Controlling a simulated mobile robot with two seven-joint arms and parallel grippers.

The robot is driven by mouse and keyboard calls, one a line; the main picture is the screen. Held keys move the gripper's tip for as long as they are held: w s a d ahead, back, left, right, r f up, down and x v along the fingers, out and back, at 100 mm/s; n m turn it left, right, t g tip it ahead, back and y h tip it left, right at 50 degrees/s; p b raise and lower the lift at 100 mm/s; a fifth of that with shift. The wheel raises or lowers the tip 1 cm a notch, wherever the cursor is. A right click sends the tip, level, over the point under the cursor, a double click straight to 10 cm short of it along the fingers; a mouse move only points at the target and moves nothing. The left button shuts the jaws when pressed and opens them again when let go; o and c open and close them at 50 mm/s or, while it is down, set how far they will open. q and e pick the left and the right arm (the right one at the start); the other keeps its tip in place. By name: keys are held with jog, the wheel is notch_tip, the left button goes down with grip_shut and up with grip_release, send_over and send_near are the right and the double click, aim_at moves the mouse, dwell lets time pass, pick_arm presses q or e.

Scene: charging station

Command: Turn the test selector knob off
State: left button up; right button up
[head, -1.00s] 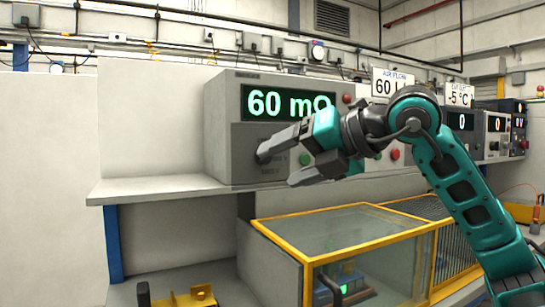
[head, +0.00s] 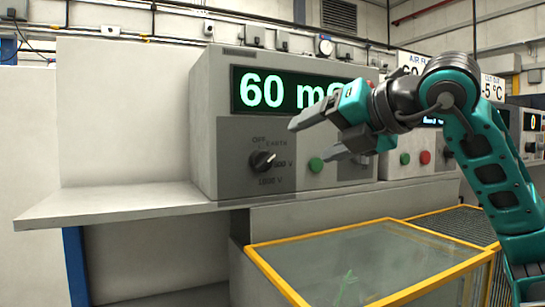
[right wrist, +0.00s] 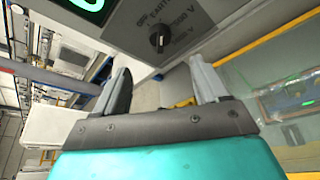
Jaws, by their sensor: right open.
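The test selector knob (head: 262,161) is a dark round knob on the grey front panel of a tester (head: 216,135), below its green "60 m…" display. Labels OFF, EARTH, 500 V and 1000 V surround it. Its pale mark points to the right side, seemingly toward 500 V. My right gripper (head: 308,142) is open and empty, to the right of the knob in the head view and apart from it. In the right wrist view the knob (right wrist: 158,40) shows beyond the gap between the two fingers (right wrist: 160,69). My left gripper is out of view.
A green button (head: 316,165) sits right of the knob, close behind my right fingers in the picture. The tester stands on a pale shelf (head: 110,205). A yellow-framed glass enclosure (head: 350,265) lies below. The shelf's left part is clear.

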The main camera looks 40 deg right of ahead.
aim_at(271, 156)
jog(key=p+x, duration=0.2)
jog(key=x, duration=1)
jog(key=shift+w, duration=0.4)
jog(key=shift+c, duration=0.5)
jog(key=c, duration=1)
jog(key=shift+o, duration=0.2)
